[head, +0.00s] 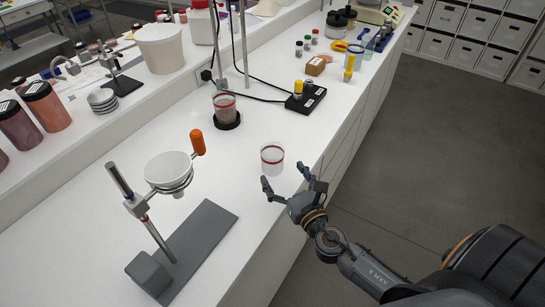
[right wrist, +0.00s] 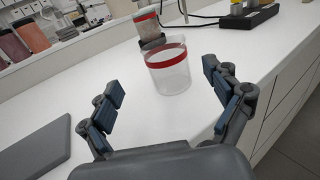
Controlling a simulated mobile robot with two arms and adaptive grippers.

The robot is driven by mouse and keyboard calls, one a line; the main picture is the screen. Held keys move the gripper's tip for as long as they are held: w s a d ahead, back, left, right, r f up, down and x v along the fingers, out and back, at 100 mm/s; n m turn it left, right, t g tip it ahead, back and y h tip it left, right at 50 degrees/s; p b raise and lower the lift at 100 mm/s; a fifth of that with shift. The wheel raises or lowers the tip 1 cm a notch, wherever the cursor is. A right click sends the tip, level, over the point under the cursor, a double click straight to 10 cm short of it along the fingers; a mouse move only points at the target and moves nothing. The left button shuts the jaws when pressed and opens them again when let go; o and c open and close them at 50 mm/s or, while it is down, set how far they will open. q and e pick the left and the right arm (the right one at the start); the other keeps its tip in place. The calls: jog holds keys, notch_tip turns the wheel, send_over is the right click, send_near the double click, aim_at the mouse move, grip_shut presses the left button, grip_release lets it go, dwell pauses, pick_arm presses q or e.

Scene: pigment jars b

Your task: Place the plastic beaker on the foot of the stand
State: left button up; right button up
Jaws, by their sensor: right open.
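The clear plastic beaker (head: 272,160) with a red band stands upright on the white bench near its front edge. It also shows in the right wrist view (right wrist: 170,76), a little beyond the fingertips and roughly between them. My right gripper (head: 286,178) is open and empty just in front of the beaker. The stand's foot (head: 208,236) is a flat dark grey plate at the lower left, bare on its right part. The foot's edge shows at the left of the right wrist view (right wrist: 32,152). My left gripper is out of view.
The stand's rod (head: 158,238) carries a ring with a white bowl (head: 168,168) and an orange handle (head: 197,142). A second red-banded beaker (head: 224,105) sits on a round black base behind. A black block (head: 307,100) stands farther back. The bench between beaker and foot is clear.

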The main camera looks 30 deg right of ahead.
aim_at(268, 148)
jog(key=w, duration=0.3)
jog(key=shift+w+d+f+p, duration=0.1)
jog(key=shift+w+d+p, duration=0.05)
jog(key=shift+w, duration=0.7)
jog(key=shift+w+d+f+p, duration=0.1)
jog(key=shift+w+d+p, duration=0.1)
jog(key=shift+w, duration=0.7)
jog(key=shift+w+d+p, duration=0.15)
jog(key=shift+w, duration=0.7)
jog(key=shift+s+r, duration=0.1)
jog(key=shift+c, duration=1)
jog(key=c, duration=1)
jog(key=shift+o, duration=0.2)
jog(key=shift+r, duration=0.1)
